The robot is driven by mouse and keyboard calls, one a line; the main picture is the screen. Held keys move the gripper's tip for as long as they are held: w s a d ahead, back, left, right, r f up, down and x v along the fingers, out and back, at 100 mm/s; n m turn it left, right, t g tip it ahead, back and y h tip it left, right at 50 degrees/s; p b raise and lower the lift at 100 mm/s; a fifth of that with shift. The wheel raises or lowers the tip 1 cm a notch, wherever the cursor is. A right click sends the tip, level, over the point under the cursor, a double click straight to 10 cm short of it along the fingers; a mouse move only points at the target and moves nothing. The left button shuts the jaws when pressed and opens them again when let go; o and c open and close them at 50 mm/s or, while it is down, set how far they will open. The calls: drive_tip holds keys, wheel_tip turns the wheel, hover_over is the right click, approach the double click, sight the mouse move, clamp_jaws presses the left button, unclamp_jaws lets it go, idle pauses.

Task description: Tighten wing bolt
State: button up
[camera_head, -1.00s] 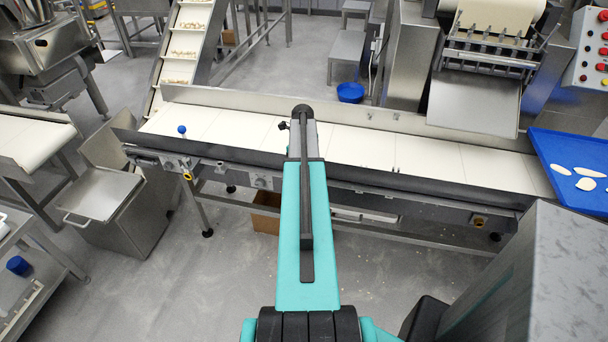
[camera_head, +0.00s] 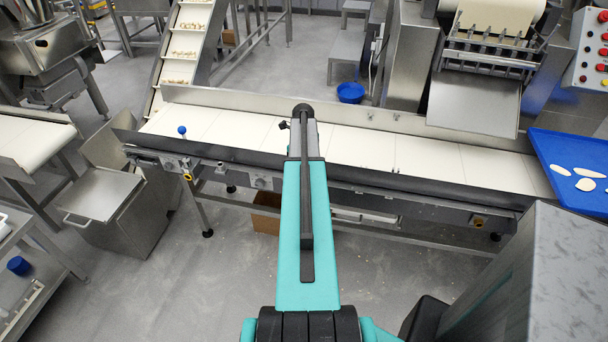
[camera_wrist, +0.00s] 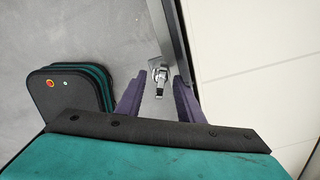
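A small metal wing bolt (camera_wrist: 160,76) shows in the wrist view beside the conveyor's metal side rail (camera_wrist: 170,38). My gripper (camera_wrist: 158,84) has its two dark purple fingers apart, one on each side of the bolt as seen from the wrist. Gaps show between the bolt and both fingers, so the gripper looks open and empty. How far the fingertips are from the bolt in depth is hard to tell. In the head view, my arm reaches over the conveyor's near side and hides both the gripper and the bolt.
The white conveyor belt (camera_head: 430,155) runs across the head view between metal rails. A blue tray (camera_head: 568,190) with flat dough pieces lies at the right. A steel bin (camera_head: 103,194) stands at the lower left.

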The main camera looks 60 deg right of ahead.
drive_tip(key=shift+w+d+r+p, duration=0.1)
drive_tip(key=shift+r+p, duration=1.5)
drive_tip(key=shift+r, duration=1.6)
wheel_tip(320, 180, up, 14)
drive_tip(key=b, duration=0.3)
drive_tip(key=shift+f, duration=0.1)
